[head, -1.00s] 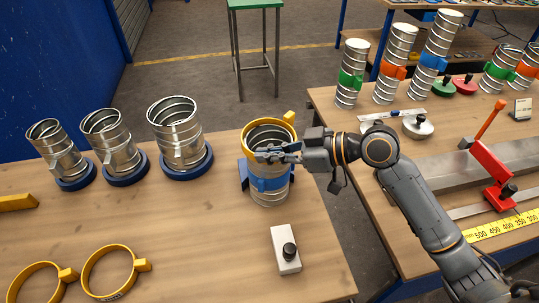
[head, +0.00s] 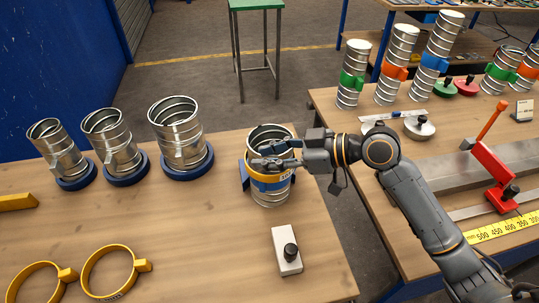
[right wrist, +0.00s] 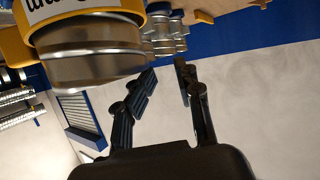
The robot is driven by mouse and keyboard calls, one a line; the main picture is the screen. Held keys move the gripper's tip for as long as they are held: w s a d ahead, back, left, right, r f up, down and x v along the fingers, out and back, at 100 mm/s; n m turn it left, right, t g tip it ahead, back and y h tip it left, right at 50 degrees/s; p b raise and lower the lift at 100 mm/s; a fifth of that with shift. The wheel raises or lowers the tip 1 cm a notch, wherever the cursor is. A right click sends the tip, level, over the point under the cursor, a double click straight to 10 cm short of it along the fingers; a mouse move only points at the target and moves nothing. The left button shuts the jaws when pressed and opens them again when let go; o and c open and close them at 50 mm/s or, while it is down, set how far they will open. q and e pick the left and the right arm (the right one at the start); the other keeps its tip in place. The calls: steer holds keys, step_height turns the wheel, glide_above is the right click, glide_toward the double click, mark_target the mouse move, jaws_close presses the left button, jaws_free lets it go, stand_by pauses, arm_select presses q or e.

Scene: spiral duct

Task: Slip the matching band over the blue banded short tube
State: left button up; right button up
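The short metal tube (head: 270,139) stands upright near the right edge of the left bench, with a blue band (head: 271,186) around it. A yellow band (head: 286,176) now sits around the tube at the upper part of the blue band. In the right wrist view, the yellow band (right wrist: 77,20) and tube (right wrist: 85,62) show at the top left. My right gripper (head: 265,156) is in front of the tube's upper part in the head view. The right wrist view shows its fingers (right wrist: 166,72) apart with nothing between them. My left gripper is out of view.
Two loose yellow bands (head: 111,272) lie at the bench's front left. Several metal tubes (head: 177,135) stand on blue bases at the back left. A white block with a black knob (head: 286,250) lies in front of the short tube. A second bench with a red-handled tool (head: 492,175) is at the right.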

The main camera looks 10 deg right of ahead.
steer(key=v, duration=1.2)
stand_by(0.6)
